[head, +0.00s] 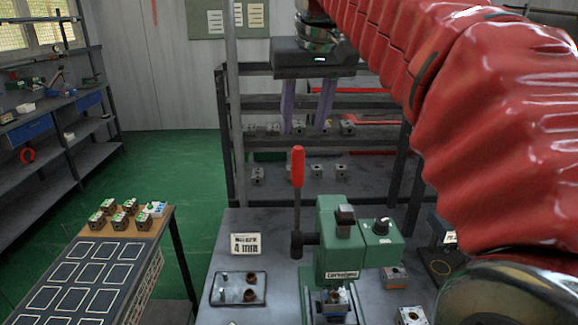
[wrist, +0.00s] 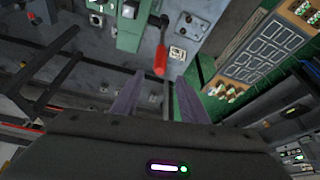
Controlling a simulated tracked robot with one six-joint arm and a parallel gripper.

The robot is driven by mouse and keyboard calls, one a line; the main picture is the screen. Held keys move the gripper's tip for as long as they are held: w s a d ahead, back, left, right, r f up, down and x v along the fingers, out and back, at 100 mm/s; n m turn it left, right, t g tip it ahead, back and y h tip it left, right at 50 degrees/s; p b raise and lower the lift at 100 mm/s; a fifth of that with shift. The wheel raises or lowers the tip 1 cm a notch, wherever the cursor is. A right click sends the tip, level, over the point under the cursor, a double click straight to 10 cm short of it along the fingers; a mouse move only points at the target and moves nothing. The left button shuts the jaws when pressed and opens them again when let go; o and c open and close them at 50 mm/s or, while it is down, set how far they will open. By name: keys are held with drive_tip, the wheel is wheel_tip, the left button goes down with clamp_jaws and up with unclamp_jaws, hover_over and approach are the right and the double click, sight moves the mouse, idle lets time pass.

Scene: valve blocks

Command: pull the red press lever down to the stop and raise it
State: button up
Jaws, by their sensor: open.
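The red press lever (head: 298,168) stands upright on the left side of the green press (head: 340,235) in the head view. Its red handle also shows in the wrist view (wrist: 160,60), just beyond and between my fingertips. My gripper (head: 307,100) is open, with its two purple-grey fingers pointing down, above and behind the lever in the head view. In the wrist view the fingers (wrist: 150,88) are apart with nothing between them that I can see touching. A block sits under the press ram.
A rack (head: 330,185) with several blocks stands behind. A side table (head: 95,265) with outlined squares and several valve blocks is at left. Green floor lies between.

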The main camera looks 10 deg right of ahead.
sight(295, 167)
drive_tip(key=shift+f, duration=0.1)
drive_tip(key=x, duration=1.3)
drive_tip(key=shift+w+f, duration=0.2)
drive_tip(key=shift+f, duration=0.05)
drive_tip(key=shift+c, duration=0.2)
clamp_jaws()
drive_tip(key=shift+a, duration=0.15)
